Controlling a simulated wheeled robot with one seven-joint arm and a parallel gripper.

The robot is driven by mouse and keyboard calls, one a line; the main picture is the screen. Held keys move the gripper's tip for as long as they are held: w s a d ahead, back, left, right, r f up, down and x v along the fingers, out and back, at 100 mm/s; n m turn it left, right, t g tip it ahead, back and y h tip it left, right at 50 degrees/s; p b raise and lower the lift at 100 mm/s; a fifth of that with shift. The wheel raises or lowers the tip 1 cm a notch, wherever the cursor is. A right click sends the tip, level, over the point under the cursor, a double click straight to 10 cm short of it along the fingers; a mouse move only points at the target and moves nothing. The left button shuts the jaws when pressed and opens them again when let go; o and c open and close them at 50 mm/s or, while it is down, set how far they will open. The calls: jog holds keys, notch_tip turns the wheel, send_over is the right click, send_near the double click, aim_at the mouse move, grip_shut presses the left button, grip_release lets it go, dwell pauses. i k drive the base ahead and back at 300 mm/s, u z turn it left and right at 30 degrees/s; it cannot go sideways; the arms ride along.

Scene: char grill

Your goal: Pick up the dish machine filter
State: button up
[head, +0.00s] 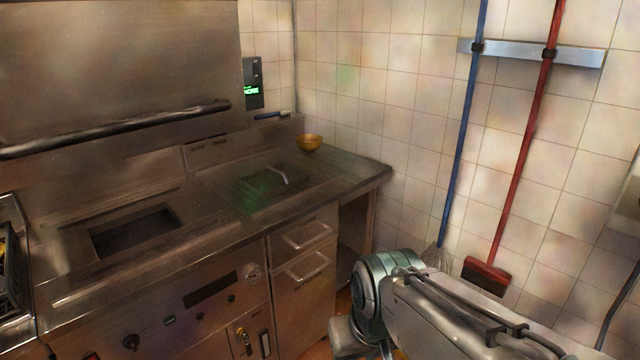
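I cannot tell for sure which thing is the dish machine filter. On the steel counter (225,223), a recessed panel with a pale curved handle (278,176) lies in the right part. A dark rectangular opening (135,231) is in the left part; its inside is too dark to make out. My arm shows at the lower right, low in front of the tiled wall and right of the counter. My gripper is not in view.
A long dark bar (120,130) crosses the steel hood at left. A dark rack (12,275) is at far left.

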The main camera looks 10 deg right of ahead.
aim_at(270, 181)
jog(key=z, duration=0.6)
jog(key=i, duration=0.7)
jog(key=z, duration=0.35)
jog(key=i, duration=1.15)
jog(key=u, duration=1.15)
jog(key=i, duration=0.8)
jog(key=u, duration=0.85)
